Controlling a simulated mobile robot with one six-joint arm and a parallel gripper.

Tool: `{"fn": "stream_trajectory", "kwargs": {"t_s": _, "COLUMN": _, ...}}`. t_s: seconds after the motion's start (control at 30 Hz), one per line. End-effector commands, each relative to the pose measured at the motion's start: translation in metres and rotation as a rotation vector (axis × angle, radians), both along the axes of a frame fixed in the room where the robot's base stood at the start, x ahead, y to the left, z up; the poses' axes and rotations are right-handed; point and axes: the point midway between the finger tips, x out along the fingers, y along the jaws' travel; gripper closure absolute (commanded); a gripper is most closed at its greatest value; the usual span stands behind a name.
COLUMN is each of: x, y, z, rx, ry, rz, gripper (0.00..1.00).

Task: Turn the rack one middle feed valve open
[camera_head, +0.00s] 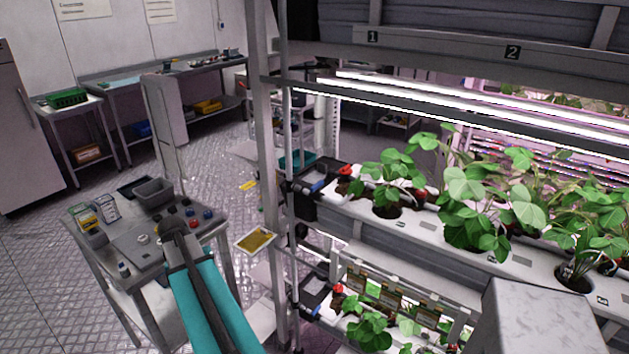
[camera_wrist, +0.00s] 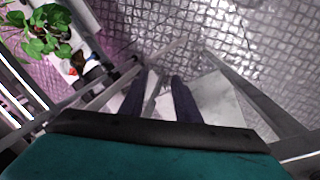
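Rack one, with the sign "1" (camera_head: 373,37), carries a white plant channel (camera_head: 345,205) at mid height. At its left end are a red fitting (camera_head: 345,170) and a blue fitting (camera_head: 318,186) on dark pipework. I cannot tell which is the feed valve or how its handle is set. A red fitting also shows in the wrist view (camera_wrist: 72,72), at the upper left beside leaves. My gripper (camera_wrist: 160,77) has its two dark fingers apart with nothing between them. In the head view my teal arm reaches up over the table, left of the rack post, apart from the fittings.
A lower channel has similar red (camera_head: 338,289) and blue (camera_head: 316,311) fittings. A metal post (camera_head: 266,150) stands at the rack's left end. A small table (camera_head: 115,240) with a grey bin (camera_head: 153,192) and small items stands at left. A yellow-topped tray (camera_head: 256,241) lies near the post.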

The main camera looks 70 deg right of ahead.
Motion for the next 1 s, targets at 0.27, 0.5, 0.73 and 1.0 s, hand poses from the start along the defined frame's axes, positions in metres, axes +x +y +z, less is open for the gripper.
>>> {"fn": "stream_trajectory", "kwargs": {"t_s": 0.27, "x": -0.023, "y": -0.081, "z": 0.087, "rx": -0.081, "ry": -0.058, "rz": -0.186, "gripper": 0.7}}
{"fn": "stream_trajectory", "kwargs": {"t_s": 0.5, "x": -0.06, "y": -0.14, "z": 0.164, "rx": -0.15, "ry": -0.103, "rz": -0.346, "gripper": 0.7}}
{"fn": "stream_trajectory", "kwargs": {"t_s": 0.73, "x": -0.106, "y": -0.186, "z": 0.239, "rx": -0.218, "ry": -0.143, "rz": -0.5, "gripper": 0.7}}
{"fn": "stream_trajectory", "kwargs": {"t_s": 1.0, "x": -0.172, "y": -0.224, "z": 0.329, "rx": -0.3, "ry": -0.19, "rz": -0.683, "gripper": 0.7}}
